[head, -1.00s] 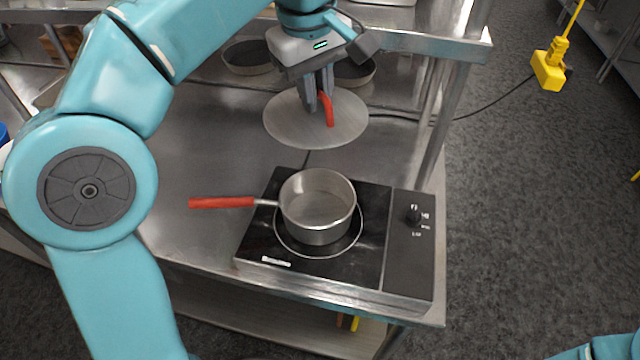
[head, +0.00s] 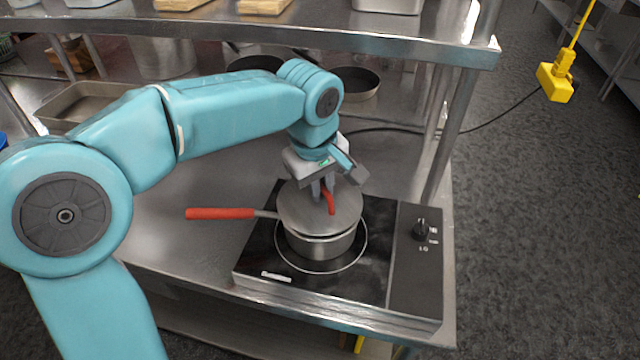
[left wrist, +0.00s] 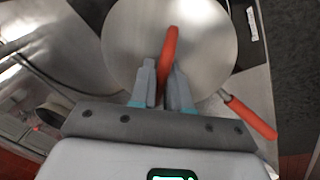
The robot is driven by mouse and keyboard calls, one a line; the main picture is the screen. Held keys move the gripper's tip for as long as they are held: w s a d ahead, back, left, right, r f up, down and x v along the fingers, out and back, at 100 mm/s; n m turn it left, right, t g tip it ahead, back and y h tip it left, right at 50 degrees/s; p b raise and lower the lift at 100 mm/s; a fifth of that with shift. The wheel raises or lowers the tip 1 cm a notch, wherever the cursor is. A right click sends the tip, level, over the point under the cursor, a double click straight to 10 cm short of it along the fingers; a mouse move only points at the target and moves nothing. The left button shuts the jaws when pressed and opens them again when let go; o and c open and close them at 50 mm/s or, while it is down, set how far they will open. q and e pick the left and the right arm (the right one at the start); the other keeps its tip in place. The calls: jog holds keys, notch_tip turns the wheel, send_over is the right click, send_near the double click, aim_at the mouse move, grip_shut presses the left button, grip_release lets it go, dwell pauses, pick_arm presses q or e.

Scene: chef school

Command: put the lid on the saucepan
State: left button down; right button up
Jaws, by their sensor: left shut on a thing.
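The saucepan (head: 318,248) stands on the black cooktop, its red handle (head: 220,213) pointing left; the handle also shows in the left wrist view (left wrist: 250,117). The round metal lid (head: 345,212) is over the pan's mouth and hides the inside. In the head view a dark gap shows between lid and pan rim at the front, so I cannot tell whether the lid touches the rim. My left gripper (head: 323,193) is shut on the lid's red handle (head: 330,203). In the left wrist view the fingers (left wrist: 163,85) hold that handle above the lid (left wrist: 205,50). My right gripper is not in view.
The cooktop (head: 375,235) with a control knob (head: 421,229) sits at the table's front right corner. A steel shelf (head: 400,45) runs above the back of the table, with dark pans (head: 357,82) under it. The table (head: 190,245) left of the cooktop is clear.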

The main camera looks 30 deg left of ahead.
pick_arm(q)
jog(key=shift+w+f, duration=0.15)
jog(key=shift+w, duration=0.05)
jog(key=shift+s+f+b, duration=0.15)
jog(key=shift+f+b, duration=0.2)
jog(key=shift+b, duration=0.05)
jog(key=shift+f, duration=0.2)
jog(key=c, duration=1.1)
grip_release()
jog(key=shift+r, duration=0.1)
